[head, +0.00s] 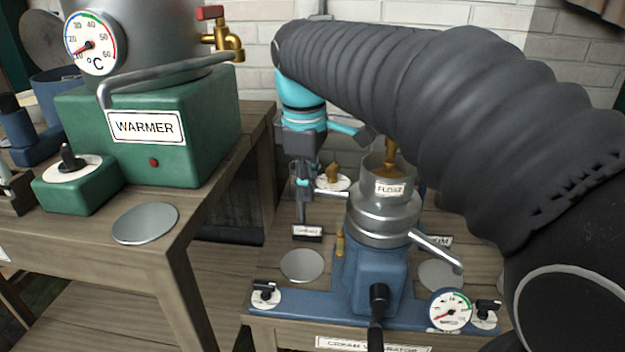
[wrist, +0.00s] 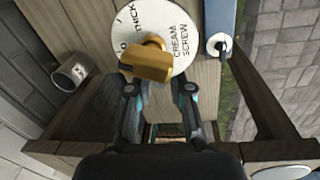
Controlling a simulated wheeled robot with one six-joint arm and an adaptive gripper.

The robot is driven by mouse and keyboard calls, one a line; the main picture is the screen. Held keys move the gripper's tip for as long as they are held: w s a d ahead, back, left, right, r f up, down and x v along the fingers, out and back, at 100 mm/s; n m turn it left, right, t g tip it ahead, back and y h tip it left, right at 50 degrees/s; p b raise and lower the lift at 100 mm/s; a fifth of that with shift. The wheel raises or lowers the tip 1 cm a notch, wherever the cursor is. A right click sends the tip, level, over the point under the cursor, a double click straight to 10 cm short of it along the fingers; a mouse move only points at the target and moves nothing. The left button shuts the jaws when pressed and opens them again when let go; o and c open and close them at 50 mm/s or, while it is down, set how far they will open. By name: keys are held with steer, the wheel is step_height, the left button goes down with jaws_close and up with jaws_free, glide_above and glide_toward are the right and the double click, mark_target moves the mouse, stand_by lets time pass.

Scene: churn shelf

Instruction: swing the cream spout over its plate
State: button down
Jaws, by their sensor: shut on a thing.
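The cream spout (head: 333,193) is a thin grey metal arm on the left of the separator (head: 384,220). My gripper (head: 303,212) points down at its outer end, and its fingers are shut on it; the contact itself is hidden. In the wrist view my gripper (wrist: 160,90) shows from behind, just beside the brass cream screw (wrist: 147,62) and its white dial. The cream screw also shows behind the spout in the head view (head: 333,173). The cream plate (head: 302,266), a bare grey disc, lies lower, in front of my gripper, by a small label (head: 307,233).
The skim spout (head: 437,250) sticks out on the right above another plate (head: 440,275). A crank (head: 377,310), a gauge (head: 450,311) and small black valves line the blue base. The green warmer (head: 150,125) stands on the left table. My arm crosses above the separator.

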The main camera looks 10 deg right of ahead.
steer(key=c, duration=1.1)
jaws_free()
steer(key=shift+w, duration=0.1)
steer(key=shift+o, duration=0.2)
steer(key=shift+r, duration=0.1)
step_height(320, 180, up, 12)
steer(key=s, duration=0.1)
steer(key=shift+a, duration=0.25)
steer(key=shift+s, duration=0.15)
